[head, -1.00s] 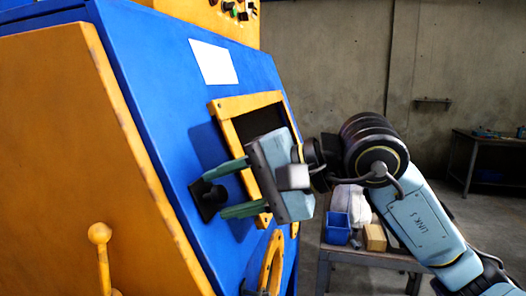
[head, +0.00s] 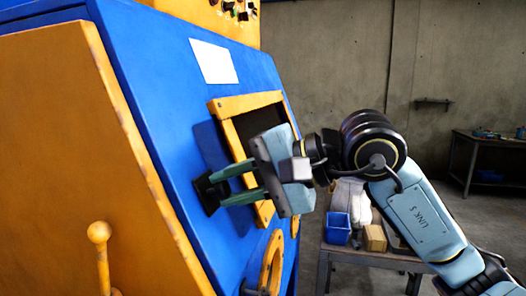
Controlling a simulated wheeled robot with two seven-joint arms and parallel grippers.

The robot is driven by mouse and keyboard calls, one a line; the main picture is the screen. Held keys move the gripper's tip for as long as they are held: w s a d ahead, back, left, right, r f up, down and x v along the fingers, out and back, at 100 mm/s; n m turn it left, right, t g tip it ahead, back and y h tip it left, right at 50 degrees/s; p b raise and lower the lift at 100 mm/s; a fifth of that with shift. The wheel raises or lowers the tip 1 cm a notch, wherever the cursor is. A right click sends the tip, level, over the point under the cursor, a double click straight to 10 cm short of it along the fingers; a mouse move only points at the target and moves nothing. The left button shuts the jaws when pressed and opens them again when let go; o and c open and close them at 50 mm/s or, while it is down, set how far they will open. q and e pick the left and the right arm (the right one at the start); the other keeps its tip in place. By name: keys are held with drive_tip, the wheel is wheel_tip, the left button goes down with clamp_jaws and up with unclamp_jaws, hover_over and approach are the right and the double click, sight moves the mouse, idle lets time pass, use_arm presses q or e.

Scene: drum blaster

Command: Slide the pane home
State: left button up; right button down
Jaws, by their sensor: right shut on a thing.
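A yellow window frame (head: 216,108) with a dark opening (head: 258,121) sits on the machine's sloping blue face. A darker blue patch (head: 207,146) lies left of the frame; I cannot tell whether it is the pane or a shadow. A black handle (head: 204,193) stands out from the blue face, left of the frame's lower part. My right gripper (head: 217,188) reaches in from the right, its green fingers shut on the black handle. The gripper's body hides part of the frame and opening. My left gripper is out of view.
A yellow ring (head: 271,262) stands out below the frame. A yellow lever with a round knob (head: 99,233) is at lower left. A bench (head: 345,255) behind my right arm holds a blue bin (head: 337,228) and a small box (head: 375,238). Another table (head: 487,142) is at far right.

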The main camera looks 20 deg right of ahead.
drive_tip(key=w+d, duration=0.1)
drive_tip(key=w, duration=0.1)
drive_tip(key=w+d, duration=0.2)
drive_tip(key=shift+r+b, duration=0.15)
drive_tip(key=shift+b, duration=0.2)
idle(0.4)
drive_tip(key=w+d, duration=0.2)
drive_tip(key=w, duration=0.2)
drive_tip(key=shift+d+r, duration=0.1)
drive_tip(key=shift+d, duration=0.3)
